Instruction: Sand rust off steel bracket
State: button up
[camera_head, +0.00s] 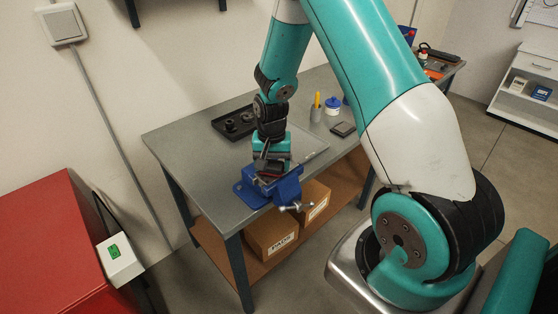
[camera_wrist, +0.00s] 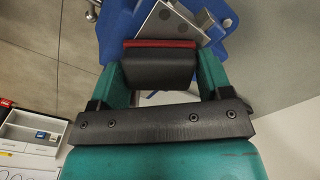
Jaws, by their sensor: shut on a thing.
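A blue vise (camera_head: 288,188) stands at the front edge of the grey workbench. It also shows at the top of the wrist view (camera_wrist: 115,28). A grey steel bracket (camera_wrist: 163,24) with dark holes sits in the vise, slanted in the wrist view. My gripper (camera_head: 270,162) is right above the vise. Its teal fingers (camera_wrist: 160,66) are shut on a black sanding block (camera_wrist: 158,72) with a red strip along its far edge. The block is beside or over the bracket; I cannot tell if they touch. The block and fingers hide part of the bracket and vise.
The workbench (camera_head: 190,150) holds a black tray (camera_head: 232,124) with dark round parts, a pen cup (camera_head: 316,114), a blue-lidded jar (camera_head: 333,105) and a dark flat box (camera_head: 343,129). Cardboard boxes (camera_head: 270,240) are on the lower shelf. A red cabinet (camera_head: 50,245) stands at left.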

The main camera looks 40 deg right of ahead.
jog(key=shift+s+a, duration=0.15)
jog(key=shift+a, duration=0.05)
jog(key=shift+r+p, duration=2.3)
jog(key=shift+r, duration=0.65)
jog(key=shift+r+p, duration=1.2)
jog(key=shift+r, duration=0.4)
jog(key=shift+f, duration=0.1)
jog(key=shift+f, duration=0.1)
jog(key=shift+d+f+b, duration=0.15)
jog(key=shift+f+b, duration=2.65)
jog(key=shift+f, duration=0.75)
jog(key=shift+f+b, duration=0.8)
jog(key=shift+f, duration=0.25)
